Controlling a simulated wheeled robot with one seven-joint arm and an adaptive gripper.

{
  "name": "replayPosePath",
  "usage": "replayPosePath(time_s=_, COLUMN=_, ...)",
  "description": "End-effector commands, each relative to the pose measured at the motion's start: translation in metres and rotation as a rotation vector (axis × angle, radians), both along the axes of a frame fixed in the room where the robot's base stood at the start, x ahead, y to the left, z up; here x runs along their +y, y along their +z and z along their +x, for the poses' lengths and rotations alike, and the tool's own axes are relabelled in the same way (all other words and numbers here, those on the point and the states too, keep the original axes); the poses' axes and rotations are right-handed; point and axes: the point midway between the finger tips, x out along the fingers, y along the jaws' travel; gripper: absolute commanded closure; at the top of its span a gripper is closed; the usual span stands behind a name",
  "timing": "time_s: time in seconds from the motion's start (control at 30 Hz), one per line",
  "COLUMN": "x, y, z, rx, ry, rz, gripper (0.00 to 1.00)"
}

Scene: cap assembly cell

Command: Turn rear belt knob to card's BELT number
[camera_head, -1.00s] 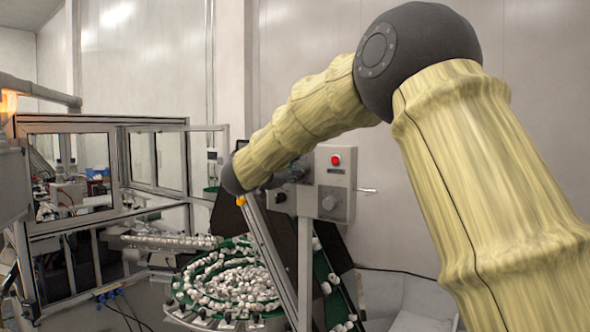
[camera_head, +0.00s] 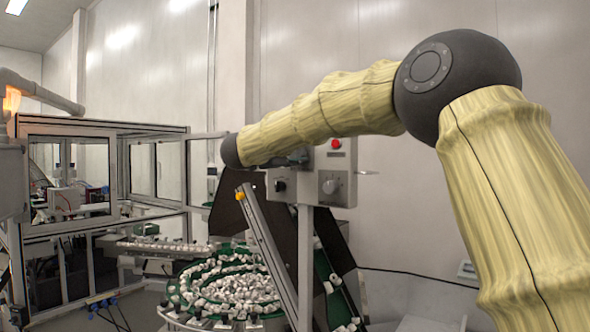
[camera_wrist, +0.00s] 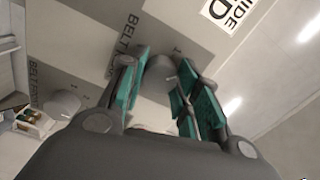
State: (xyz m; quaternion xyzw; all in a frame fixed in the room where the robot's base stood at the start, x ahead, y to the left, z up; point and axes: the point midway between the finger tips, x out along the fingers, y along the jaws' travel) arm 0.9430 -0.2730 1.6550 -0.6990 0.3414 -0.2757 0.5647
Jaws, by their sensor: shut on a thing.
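My gripper (camera_wrist: 162,72) has its teal-padded fingers closed around a grey knob (camera_wrist: 160,66) on a grey panel in the wrist view. A second pale round knob (camera_wrist: 62,103) sits lower left, beside another "BELT" label. The knob's pointer and setting are hidden. In the head view my gripper (camera_head: 299,158) is at the control box (camera_head: 345,168), mostly hidden by my forearm.
The box has a red button (camera_head: 336,144) and a front knob (camera_head: 330,187). A slanted rail (camera_head: 268,250) and a bowl of white caps (camera_head: 235,290) stand below.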

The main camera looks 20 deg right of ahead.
Motion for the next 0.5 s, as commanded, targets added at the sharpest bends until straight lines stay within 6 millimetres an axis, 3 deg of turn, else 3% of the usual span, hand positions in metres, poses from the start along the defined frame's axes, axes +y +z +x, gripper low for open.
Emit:
replayPosePath(time_s=0.03, x=-0.0006, y=-0.0094, z=0.0001, rx=-0.028, ry=0.000, rz=0.024, gripper=0.92)
replayPosePath(time_s=0.5, x=-0.0004, y=-0.0091, z=0.0002, rx=-0.337, ry=-0.001, rz=0.265, gripper=0.92)
